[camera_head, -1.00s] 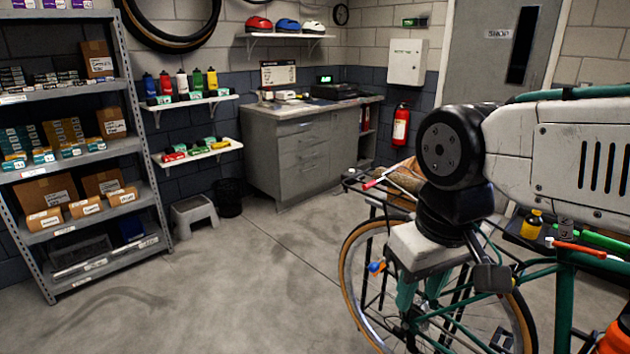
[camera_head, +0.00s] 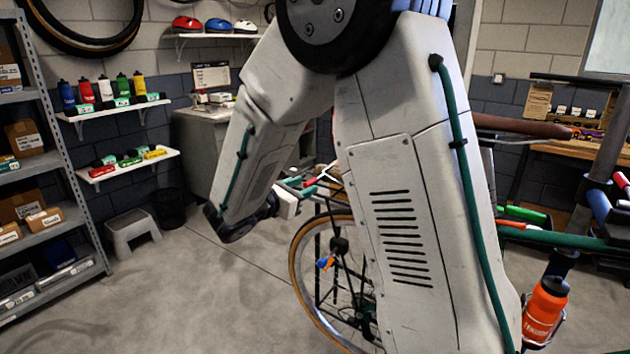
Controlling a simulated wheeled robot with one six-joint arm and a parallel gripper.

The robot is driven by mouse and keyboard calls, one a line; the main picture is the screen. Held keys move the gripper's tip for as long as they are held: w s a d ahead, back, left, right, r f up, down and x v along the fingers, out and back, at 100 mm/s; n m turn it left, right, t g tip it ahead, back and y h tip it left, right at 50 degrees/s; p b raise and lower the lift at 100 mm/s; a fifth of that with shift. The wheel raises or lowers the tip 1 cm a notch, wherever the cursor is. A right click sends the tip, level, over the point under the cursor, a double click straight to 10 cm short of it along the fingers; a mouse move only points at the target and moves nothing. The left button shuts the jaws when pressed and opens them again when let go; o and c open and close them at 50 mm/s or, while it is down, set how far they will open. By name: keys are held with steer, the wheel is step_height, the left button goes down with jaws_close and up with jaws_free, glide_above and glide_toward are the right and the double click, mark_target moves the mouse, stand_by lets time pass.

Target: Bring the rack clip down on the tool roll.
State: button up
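The rack clip (camera_head: 318,180), a thin bar with a red end, stands raised at a slant over the rear rack of the bike. A small brown piece of the tool roll (camera_head: 334,172) shows beside it; my arm hides the rest. My gripper (camera_head: 300,187) is at the left of the rack, its teal fingers pointing toward the clip. They look close to the clip's red end, but I cannot tell whether they touch it. The fingers are small and partly overlapped, so their opening is unclear.
The bike's rear wheel (camera_head: 303,275) stands below the rack. An orange bottle (camera_head: 545,308) is on the frame at right. A step stool (camera_head: 132,232) and a bin (camera_head: 171,208) stand by the wall.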

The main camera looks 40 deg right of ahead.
mark_target(314, 180)
steer(key=shift+w+a+f+n+t, duration=0.1)
steer(key=shift+w+f+n+t, duration=0.5)
steer(key=shift+w+n, duration=0.15)
steer(key=shift+n+h, duration=0.25)
steer(key=shift+h, duration=0.05)
steer(key=x, duration=0.8)
steer(key=shift+w+f, duration=0.3)
steer(key=shift+f, duration=0.05)
jaws_close()
